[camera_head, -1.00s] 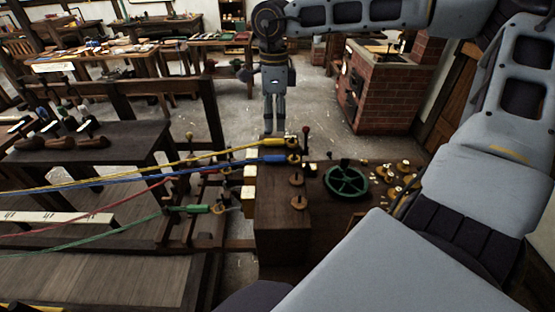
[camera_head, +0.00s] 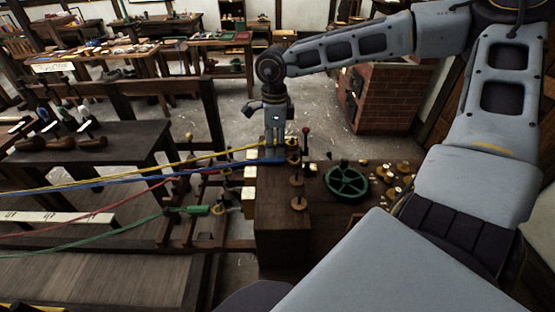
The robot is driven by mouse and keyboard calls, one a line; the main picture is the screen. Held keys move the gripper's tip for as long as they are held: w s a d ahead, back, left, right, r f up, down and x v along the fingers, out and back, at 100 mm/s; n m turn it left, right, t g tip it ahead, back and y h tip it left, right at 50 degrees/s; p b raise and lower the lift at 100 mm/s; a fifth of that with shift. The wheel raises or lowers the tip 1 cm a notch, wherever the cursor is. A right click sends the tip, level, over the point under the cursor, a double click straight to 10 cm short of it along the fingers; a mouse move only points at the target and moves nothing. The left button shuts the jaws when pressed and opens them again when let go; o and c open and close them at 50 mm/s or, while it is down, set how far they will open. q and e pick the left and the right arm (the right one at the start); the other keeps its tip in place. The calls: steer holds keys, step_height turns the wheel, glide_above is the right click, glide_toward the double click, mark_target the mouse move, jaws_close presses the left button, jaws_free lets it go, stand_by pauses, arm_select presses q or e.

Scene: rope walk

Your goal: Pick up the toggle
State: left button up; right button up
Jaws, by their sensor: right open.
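My right gripper (camera_head: 275,150) hangs pointing down over the left back edge of the dark wooden bench (camera_head: 283,232). Its fingers are open and small in the view. They overlap the ends of the yellow rope (camera_head: 215,154) and the blue rope (camera_head: 205,173); I cannot tell whether they touch them. I cannot make out for sure which small piece is the toggle. Several small wooden pieces (camera_head: 402,168) lie on the bench's right part, partly near my arm. My left gripper is not in view.
A brick stove (camera_head: 390,98) stands behind. Open floor lies beyond the bench.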

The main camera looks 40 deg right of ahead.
mark_target(282, 160)
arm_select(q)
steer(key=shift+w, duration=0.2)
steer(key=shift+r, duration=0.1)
arm_select(e)
steer(key=shift+f, duration=0.1)
steer(key=shift+f, duration=0.25)
steer(key=shift+s+d+f+p, duration=0.1)
steer(key=shift+d+f+p, duration=0.15)
steer(key=shift+f, duration=0.4)
steer(key=shift+s+d+f+p, duration=0.1)
steer(key=shift+f+p, duration=0.2)
steer(key=shift+f, duration=1.3)
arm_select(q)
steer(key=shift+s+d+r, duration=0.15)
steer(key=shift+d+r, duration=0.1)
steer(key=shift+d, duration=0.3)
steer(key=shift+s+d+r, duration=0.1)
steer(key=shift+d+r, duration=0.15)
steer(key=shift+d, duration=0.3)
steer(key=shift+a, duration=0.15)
